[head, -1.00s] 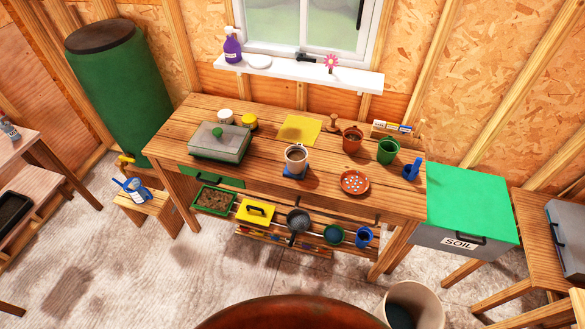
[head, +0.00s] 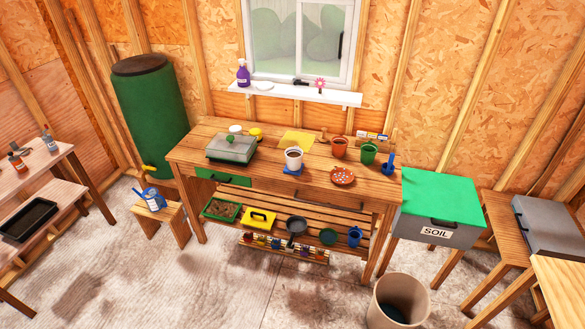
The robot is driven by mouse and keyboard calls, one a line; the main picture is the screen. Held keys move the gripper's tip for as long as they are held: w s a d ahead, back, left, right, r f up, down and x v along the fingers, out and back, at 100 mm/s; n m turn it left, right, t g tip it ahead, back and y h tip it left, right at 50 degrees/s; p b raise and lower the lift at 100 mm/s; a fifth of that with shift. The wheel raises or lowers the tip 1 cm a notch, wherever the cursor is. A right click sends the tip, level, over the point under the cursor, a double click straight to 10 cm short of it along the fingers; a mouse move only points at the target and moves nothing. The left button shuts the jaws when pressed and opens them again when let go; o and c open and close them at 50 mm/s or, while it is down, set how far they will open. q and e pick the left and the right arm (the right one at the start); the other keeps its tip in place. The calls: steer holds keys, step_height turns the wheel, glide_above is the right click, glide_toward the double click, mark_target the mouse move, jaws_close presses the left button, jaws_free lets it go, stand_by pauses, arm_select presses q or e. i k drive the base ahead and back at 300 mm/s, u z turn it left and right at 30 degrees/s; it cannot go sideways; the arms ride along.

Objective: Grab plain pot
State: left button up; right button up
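Several pots stand on the wooden workbench (head: 225,178). A terracotta pot (head: 339,149) stands at the back right of the bench top. A green pot (head: 368,156) stands just right of it. A white pot (head: 293,160) with dark content sits on a small blue base (head: 292,170) near the middle. I cannot tell from the view which one is called plain. Neither of my grippers is in view.
A red spotted dish (head: 342,177), a blue scoop (head: 388,164) and a lidded tray (head: 230,149) share the bench top. A soil bin (head: 436,206) stands right, a beige bucket (head: 384,304) in front, a low stool (head: 150,221) left.

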mark_target(294, 155)
steer(key=u, duration=0.55)
steer(key=i, duration=0.65)
steer(key=u, duration=0.8)
steer(key=i, duration=0.8)
steer(key=z, duration=0.1)
